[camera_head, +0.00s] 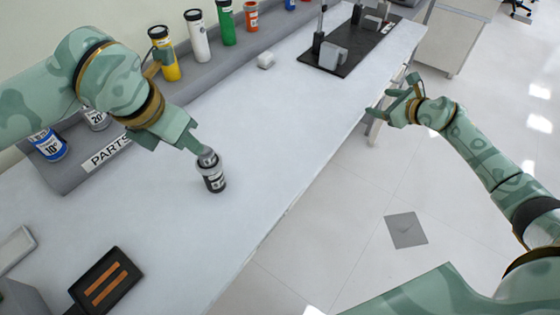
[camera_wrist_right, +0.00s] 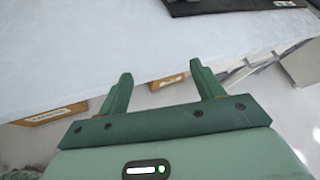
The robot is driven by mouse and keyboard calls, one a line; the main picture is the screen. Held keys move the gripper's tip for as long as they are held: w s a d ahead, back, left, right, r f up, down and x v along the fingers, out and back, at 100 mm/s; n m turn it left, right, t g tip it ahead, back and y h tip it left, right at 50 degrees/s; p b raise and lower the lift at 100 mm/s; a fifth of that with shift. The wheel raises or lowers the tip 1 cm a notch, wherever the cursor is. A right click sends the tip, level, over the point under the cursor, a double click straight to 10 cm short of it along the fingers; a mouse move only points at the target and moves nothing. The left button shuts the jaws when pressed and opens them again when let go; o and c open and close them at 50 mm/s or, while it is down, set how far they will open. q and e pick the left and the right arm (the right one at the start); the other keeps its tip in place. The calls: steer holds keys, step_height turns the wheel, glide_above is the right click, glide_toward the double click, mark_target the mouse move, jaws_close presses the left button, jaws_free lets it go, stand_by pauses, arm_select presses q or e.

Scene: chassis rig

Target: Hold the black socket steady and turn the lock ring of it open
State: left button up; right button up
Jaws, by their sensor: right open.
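The black socket (camera_head: 214,181) stands on the white table in the head view, with a light band and a grey lock ring (camera_head: 207,158) at its top. My left gripper (camera_head: 199,150) reaches down from the upper left, its fingers right at the grey ring. The fingers overlap in this view, so I cannot tell whether they grip the ring. My right gripper (camera_head: 380,103) is open and empty, off the table's right edge and well away from the socket. Its two spread fingers also show in the right wrist view (camera_wrist_right: 161,73), with nothing between them.
A grey rack (camera_head: 70,178) with several labelled bottles runs along the back. A black plate (camera_head: 345,62) with grey fixtures lies at the far end. A dark tray with orange strips (camera_head: 107,283) is at the near left.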

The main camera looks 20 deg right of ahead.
mark_target(214, 178)
steer(key=s+a+n+g+y, duration=0.1)
steer(key=a+y, duration=0.1)
steer(key=a, duration=0.4)
steer(key=a+r+n+y, duration=0.1)
steer(key=a+n, duration=0.1)
steer(key=a, duration=0.5)
steer(key=s+a+r+n+g+y, duration=0.1)
steer(key=a+n+y, duration=0.1)
steer(key=a, duration=0.4)
steer(key=shift+s+a+g+y, duration=0.15)
steer(key=shift+s+g+y, duration=0.15)
steer(key=shift+s, duration=0.05)
steer(key=s+a+n+g+y, duration=0.1)
steer(key=s+a, duration=0.2)
steer(key=a, duration=0.2)
steer(key=s+a+r+g+y, duration=0.1)
steer(key=s+a+g+y, duration=0.1)
steer(key=a, duration=0.4)
steer(key=s+a+n+g+y, duration=0.1)
steer(key=s+a+y, duration=0.1)
steer(key=s+a, duration=0.3)
steer(key=shift+a+r+n+g, duration=0.3)
steer(key=shift+a+g, duration=0.05)
steer(key=shift+g, duration=0.05)
steer(key=x, duration=1.6)
steer(key=shift+w+a, duration=0.1)
steer(key=shift+a, duration=0.05)
steer(key=c, duration=1.3)
